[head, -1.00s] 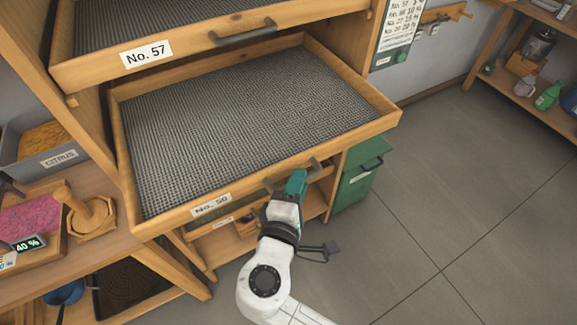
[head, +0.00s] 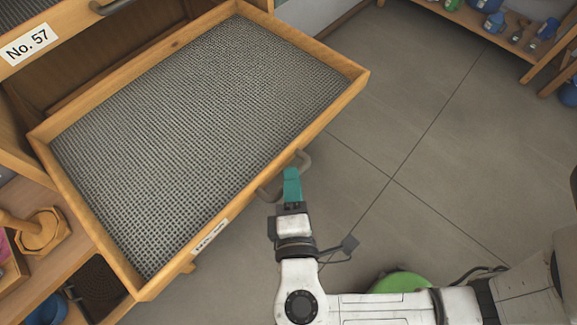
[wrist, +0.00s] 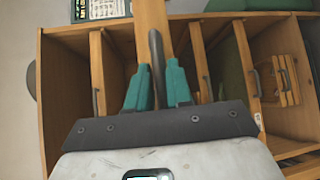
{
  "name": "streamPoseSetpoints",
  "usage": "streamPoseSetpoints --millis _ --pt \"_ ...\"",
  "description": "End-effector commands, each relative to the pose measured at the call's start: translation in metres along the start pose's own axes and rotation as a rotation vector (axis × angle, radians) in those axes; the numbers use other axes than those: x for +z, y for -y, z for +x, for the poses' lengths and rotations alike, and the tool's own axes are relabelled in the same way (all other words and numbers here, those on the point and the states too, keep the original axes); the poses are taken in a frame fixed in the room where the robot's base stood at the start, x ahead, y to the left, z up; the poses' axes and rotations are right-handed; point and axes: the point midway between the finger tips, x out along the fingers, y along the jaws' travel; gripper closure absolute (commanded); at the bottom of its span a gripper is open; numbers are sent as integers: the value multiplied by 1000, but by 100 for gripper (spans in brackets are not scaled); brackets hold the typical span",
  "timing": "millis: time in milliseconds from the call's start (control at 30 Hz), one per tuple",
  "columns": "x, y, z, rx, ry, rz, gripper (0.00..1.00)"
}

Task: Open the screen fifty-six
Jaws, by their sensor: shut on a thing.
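The open screen drawer (head: 200,135) is a wooden frame with dark wire mesh, pulled well out of the cabinet. Its front label (head: 209,236) is too slanted to read now; it read like No. 56 or No. 50 earlier. My gripper (head: 292,178) is shut on the drawer's dark bar handle (head: 302,162) at the middle of the front edge. In the wrist view the teal fingers of my gripper (wrist: 158,85) close on either side of the handle (wrist: 157,60).
Screen drawer No. 57 (head: 30,43) sits above, at the upper left. A shelf with bottles (head: 500,25) is at the upper right. The grey floor (head: 420,130) to the right is clear.

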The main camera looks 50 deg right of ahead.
Motion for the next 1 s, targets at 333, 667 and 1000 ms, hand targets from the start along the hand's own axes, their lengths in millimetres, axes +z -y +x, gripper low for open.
streamPoseSetpoints --millis 333,667,1000 --pt "-1 0 0 -1 -1 -1 65" --pt "-1 0 -1 0 -1 0 59" --pt "-2 2 -51 -1 -3 1 59"
